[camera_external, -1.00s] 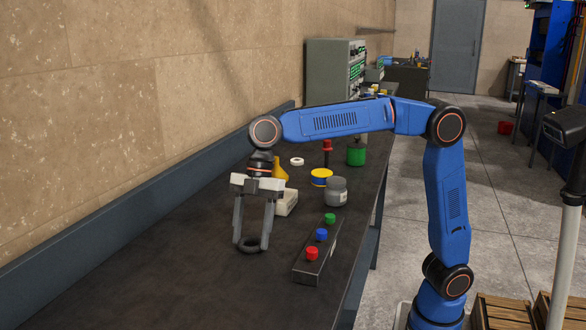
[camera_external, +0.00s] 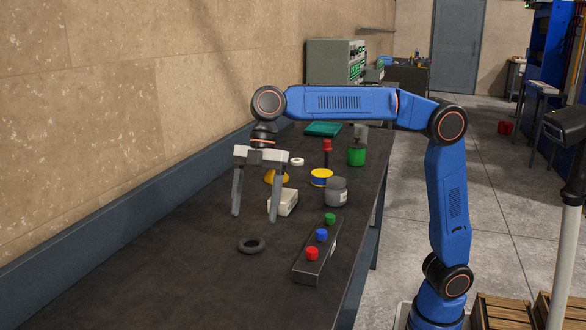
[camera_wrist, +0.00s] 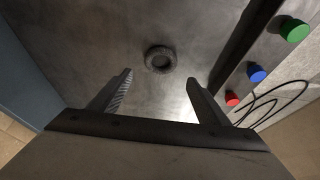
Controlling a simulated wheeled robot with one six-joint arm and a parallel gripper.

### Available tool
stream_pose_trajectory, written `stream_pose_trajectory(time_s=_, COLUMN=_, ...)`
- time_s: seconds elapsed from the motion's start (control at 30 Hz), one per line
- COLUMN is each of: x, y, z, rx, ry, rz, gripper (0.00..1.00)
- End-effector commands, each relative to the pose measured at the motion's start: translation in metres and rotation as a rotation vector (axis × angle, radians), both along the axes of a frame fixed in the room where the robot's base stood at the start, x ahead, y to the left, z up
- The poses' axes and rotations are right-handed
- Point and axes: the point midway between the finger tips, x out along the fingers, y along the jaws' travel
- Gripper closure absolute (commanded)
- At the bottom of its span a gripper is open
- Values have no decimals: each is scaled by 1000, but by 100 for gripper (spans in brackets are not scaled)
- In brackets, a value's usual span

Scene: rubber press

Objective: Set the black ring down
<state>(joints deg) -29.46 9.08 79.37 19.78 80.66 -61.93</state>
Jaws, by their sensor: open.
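The black ring (camera_external: 251,244) lies flat on the dark bench top (camera_external: 160,285), to the left of the button box. It also shows in the wrist view (camera_wrist: 160,59), beyond the fingertips and roughly centred between them. My gripper (camera_external: 256,217) is open and empty. Its fingers point down above the bench, apart from the ring, which lies on the near side of them in the outside view. Both fingers (camera_wrist: 160,84) are spread wide in the wrist view, with nothing between them.
A button box (camera_external: 316,258) with red, blue and green buttons stands right of the ring. A white box (camera_external: 283,202), a grey jar (camera_external: 336,192), a yellow spool (camera_external: 321,177) and a green can (camera_external: 356,155) stand behind. The bench's near left is clear.

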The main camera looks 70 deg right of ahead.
Motion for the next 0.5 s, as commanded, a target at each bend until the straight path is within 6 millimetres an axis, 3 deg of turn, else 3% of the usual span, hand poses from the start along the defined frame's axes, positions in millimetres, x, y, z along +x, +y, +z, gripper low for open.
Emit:
stream_pose_trajectory(time_s=0.2, x=1, y=-14, z=33, rx=1, ry=-1, rz=-2, gripper=30)
stream_pose_trajectory(time_s=0.5, x=0, y=-20, z=47, rx=0, ry=0, rz=0, gripper=30)
